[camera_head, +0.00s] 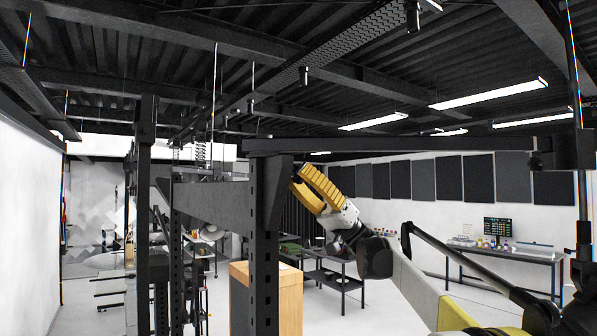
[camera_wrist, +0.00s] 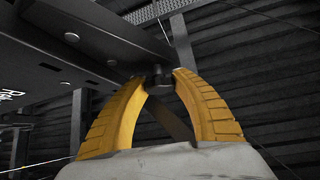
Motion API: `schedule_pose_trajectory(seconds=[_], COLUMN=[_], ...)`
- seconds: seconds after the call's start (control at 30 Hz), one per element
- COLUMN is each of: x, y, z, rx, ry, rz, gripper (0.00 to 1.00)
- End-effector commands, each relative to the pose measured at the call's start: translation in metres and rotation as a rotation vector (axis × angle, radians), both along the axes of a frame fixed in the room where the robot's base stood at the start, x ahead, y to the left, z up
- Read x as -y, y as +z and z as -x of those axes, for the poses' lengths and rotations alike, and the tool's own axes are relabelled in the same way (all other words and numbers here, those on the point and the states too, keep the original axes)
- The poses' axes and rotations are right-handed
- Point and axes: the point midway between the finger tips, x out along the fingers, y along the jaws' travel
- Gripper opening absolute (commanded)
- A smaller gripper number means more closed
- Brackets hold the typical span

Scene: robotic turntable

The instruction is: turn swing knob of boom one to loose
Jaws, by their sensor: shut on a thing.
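My gripper (camera_head: 298,175) has two yellow ribbed fingers and reaches up and left to the black boom post (camera_head: 265,230) in the head view. In the wrist view, its fingertips (camera_wrist: 160,78) are closed on a small dark knob (camera_wrist: 158,80) under a black boom bracket (camera_wrist: 100,45). The fingers arch apart below their tips. In the head view the knob is hidden behind the fingers and post. The boom arm (camera_head: 400,145) runs right from the post top. I cannot read the knob's turn setting or a boom number.
A wooden box (camera_head: 290,300) stands behind the post. A dark table (camera_head: 335,278) is farther back, and a workbench (camera_head: 500,258) with small items stands at the right wall. A second black post (camera_head: 145,200) stands to the left. Open floor lies between the tables.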

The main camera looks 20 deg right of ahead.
Motion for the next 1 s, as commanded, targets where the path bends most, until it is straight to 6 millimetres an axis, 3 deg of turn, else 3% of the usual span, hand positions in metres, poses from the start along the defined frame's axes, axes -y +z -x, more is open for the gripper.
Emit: schedule_pose_trajectory(seconds=[0.4, 0.93, 0.97, 1.0], x=[0.0003, 0.0005, 0.0005, 0.0005], y=[0.0017, 0.0011, 0.0011, 0.0011], z=[-0.0006, -0.0002, -0.0002, -0.0002], rx=[0.173, 0.194, 0.194, 0.194], ry=[-0.001, -0.001, -0.001, -0.001], rz=[-0.057, -0.064, -0.064, -0.064], gripper=[0.02, 0.02, 0.35, 0.47])
